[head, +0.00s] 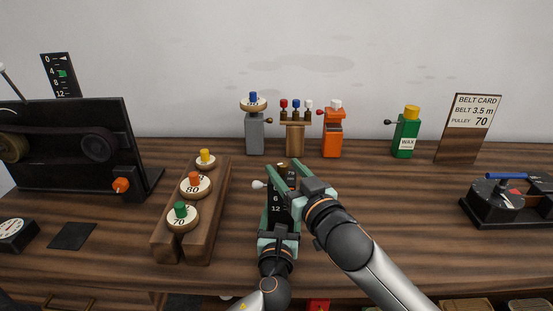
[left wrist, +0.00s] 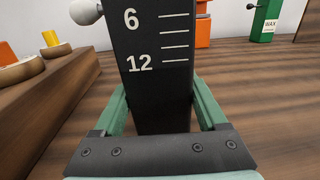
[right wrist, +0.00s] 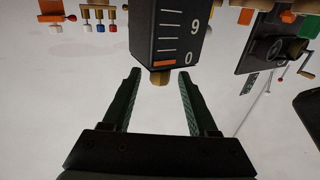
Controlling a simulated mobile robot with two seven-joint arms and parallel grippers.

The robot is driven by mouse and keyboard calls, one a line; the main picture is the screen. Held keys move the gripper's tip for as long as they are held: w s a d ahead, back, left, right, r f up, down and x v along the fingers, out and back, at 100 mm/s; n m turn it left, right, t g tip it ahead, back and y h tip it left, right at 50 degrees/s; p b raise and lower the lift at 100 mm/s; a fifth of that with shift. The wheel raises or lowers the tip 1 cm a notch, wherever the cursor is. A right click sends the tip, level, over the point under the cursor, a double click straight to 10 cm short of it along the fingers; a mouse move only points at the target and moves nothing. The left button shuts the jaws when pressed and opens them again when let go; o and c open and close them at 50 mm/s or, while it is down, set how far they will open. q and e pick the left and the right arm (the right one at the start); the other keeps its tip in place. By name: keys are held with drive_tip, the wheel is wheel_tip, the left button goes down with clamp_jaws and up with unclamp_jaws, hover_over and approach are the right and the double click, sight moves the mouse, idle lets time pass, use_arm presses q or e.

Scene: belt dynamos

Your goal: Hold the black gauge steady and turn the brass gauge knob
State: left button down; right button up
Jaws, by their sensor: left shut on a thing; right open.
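The black gauge (head: 275,208) stands upright near the front middle of the table, with a white scale and a pale ball on its left side. My left gripper (head: 278,234) is shut on its lower part; the left wrist view shows green fingers on both sides of the gauge (left wrist: 155,80). The brass gauge knob (right wrist: 159,77) sticks out from the gauge's end by the 0 mark. An orange bar (right wrist: 165,63) lies near that 0. My right gripper (right wrist: 159,82) is open, its fingertips on either side of the knob with gaps showing. The right hand partly hides the gauge top in the head view.
A wooden rack (head: 215,205) with several capped discs stands left of the gauge. A black belt machine (head: 75,150) is far left. Grey, wooden, orange and green devices line the back. A black crank unit (head: 500,205) sits far right.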

drive_tip(key=shift+x, duration=2.5)
clamp_jaws()
